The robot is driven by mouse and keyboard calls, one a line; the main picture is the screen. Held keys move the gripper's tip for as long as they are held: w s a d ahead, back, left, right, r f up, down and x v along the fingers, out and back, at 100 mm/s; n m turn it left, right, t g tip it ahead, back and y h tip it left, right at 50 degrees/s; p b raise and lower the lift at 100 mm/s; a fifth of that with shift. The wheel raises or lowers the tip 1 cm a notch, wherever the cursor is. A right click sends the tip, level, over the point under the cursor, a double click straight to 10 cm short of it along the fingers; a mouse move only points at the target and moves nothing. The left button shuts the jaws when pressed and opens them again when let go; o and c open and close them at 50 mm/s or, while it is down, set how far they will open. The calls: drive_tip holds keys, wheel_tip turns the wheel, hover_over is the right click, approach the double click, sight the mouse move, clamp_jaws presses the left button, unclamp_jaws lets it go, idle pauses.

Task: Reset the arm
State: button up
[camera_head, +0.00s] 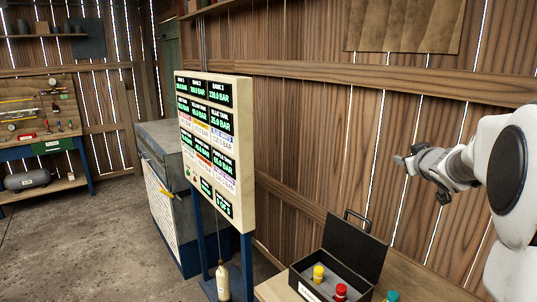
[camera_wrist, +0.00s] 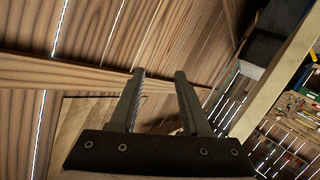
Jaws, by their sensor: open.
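My gripper (camera_head: 402,160) is raised at the right of the head view, in front of the plank wall and above the open black case. In the wrist view my gripper (camera_wrist: 160,76) shows two dark fingers standing apart with nothing between them. It is open and empty. My white arm comes in from the right edge of the head view.
A black case (camera_head: 354,248) with yellow and red capped items sits open on a wooden table (camera_head: 270,291). A display board (camera_head: 244,155) with BAR readouts stands mid-view by a grey cabinet (camera_head: 158,135). A workbench (camera_head: 40,146) is far left. Floor between is clear.

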drive_tip(key=s+a+m+g+h, duration=0.15)
drive_tip(key=s+a, duration=0.25)
drive_tip(key=s, duration=0.4)
drive_tip(key=s+a+m+g, duration=0.2)
drive_tip(key=s+a, duration=0.2)
drive_tip(key=s, duration=0.4)
drive_tip(key=s+a+f+g+y, duration=0.1)
drive_tip(key=s+a+f+g, duration=0.1)
drive_tip(key=s, duration=0.5)
drive_tip(key=s+a+f+g+y, duration=0.1)
drive_tip(key=s+a+f, duration=0.4)
drive_tip(key=s+a, duration=0.2)
drive_tip(key=s+a+f+n+g+y, duration=0.1)
drive_tip(key=s+a+f, duration=0.3)
drive_tip(key=s, duration=0.4)
drive_tip(key=shift+a+g+y+b, duration=0.4)
drive_tip(key=shift+a+g+y, duration=0.2)
drive_tip(key=shift+g, duration=0.25)
drive_tip(key=shift+s+d, duration=0.1)
drive_tip(key=shift+d, duration=0.1)
